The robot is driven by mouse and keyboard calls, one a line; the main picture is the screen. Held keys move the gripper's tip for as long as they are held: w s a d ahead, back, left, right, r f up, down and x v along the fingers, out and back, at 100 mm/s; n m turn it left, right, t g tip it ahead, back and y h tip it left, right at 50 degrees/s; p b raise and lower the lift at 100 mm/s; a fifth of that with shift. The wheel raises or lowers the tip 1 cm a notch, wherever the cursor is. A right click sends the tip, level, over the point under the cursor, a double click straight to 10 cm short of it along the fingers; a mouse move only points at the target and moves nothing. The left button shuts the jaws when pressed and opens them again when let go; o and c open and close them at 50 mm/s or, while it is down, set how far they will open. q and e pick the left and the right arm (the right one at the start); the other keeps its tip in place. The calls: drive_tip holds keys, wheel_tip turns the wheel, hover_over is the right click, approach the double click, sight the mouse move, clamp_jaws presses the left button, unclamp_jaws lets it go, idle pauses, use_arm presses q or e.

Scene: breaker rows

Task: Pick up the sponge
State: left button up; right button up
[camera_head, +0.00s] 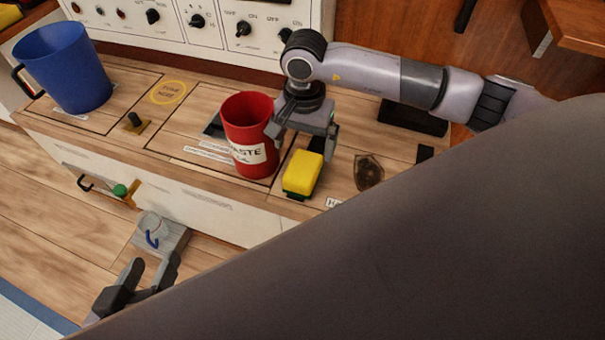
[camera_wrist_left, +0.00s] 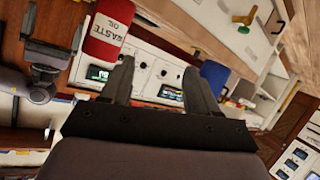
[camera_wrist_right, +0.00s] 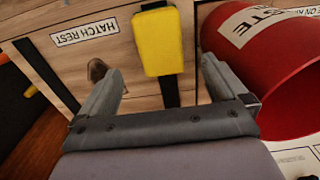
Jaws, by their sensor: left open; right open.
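The yellow sponge (camera_head: 303,174) sits on the wooden counter, just right of the red waste oil can. It also shows in the right wrist view (camera_wrist_right: 158,42), ahead of and between the fingers, with a dark strip beneath it. My right gripper (camera_head: 304,140) is open and empty, above and behind the sponge, close to the can. In the right wrist view its fingertips (camera_wrist_right: 160,75) are apart and I see no contact with the sponge. My left gripper (camera_head: 148,275) is open and empty, low in front of the counter; its fingers (camera_wrist_left: 160,75) also show in the left wrist view.
The red can (camera_head: 247,125) stands immediately left of the sponge. A blue mug (camera_head: 65,65) stands at the counter's far left.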

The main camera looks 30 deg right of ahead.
sight(304, 165)
wheel_tip(304, 165, down, 9)
drive_tip(key=shift+r+b, duration=0.15)
drive_tip(key=shift+b, duration=1.05)
drive_tip(key=c, duration=1)
